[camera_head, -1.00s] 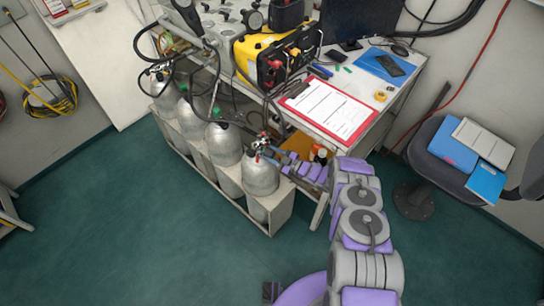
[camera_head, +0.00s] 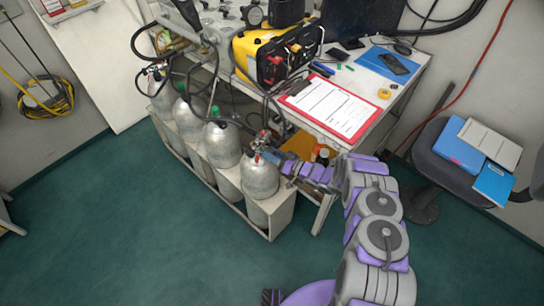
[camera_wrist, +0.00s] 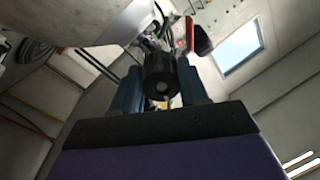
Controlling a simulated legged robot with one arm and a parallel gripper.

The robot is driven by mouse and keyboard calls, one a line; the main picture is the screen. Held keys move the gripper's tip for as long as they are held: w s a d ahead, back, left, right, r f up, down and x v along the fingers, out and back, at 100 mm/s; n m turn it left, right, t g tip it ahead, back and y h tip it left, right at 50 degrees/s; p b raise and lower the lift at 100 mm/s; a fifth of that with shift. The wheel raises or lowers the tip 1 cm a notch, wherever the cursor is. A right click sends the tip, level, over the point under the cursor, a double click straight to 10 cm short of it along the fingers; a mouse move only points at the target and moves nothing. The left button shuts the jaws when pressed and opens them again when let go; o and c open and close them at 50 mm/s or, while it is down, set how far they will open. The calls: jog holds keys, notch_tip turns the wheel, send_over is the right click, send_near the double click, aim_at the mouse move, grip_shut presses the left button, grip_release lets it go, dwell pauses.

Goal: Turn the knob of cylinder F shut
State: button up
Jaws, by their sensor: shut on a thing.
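A row of grey gas cylinders stands in a pale rack (camera_head: 284,216) under the bench. The nearest cylinder (camera_head: 258,180) has a valve with red parts on top, and my gripper (camera_head: 264,155) reaches it from the right. No letter is readable, so I cannot confirm which cylinder is F. In the wrist view a black round knob (camera_wrist: 161,82) sits between the two blue fingers of my gripper (camera_wrist: 160,88), which is shut on it. The pale curved cylinder body (camera_wrist: 100,24) fills the upper left there. The knob's turn position cannot be told.
The bench above holds a yellow and black air panel (camera_head: 275,55), a red clipboard (camera_head: 335,108) and a monitor (camera_head: 362,20). Black hoses hang near the valves. A chair (camera_head: 450,150) stands at the right. The green floor (camera_head: 120,220) at the left is clear.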

jog(key=m, duration=0.3)
jog(key=shift+d+f+m, duration=0.15)
jog(key=shift+f+m, duration=0.1)
jog(key=shift+m, duration=0.15)
jog(key=m, duration=0.3)
jog(key=shift+s+m, duration=0.1)
jog(key=shift+m, duration=0.3)
jog(key=m, duration=0.6)
jog(key=shift+m+t, duration=0.3)
jog(key=shift+m, duration=0.4)
jog(key=o, duration=0.9)
jog(key=shift+f, duration=0.1)
jog(key=shift+c, duration=0.2)
jog(key=shift+o, duration=1)
jog(key=shift+r, duration=0.2)
jog(key=p+v, duration=0.3)
jog(key=v, duration=1.4)
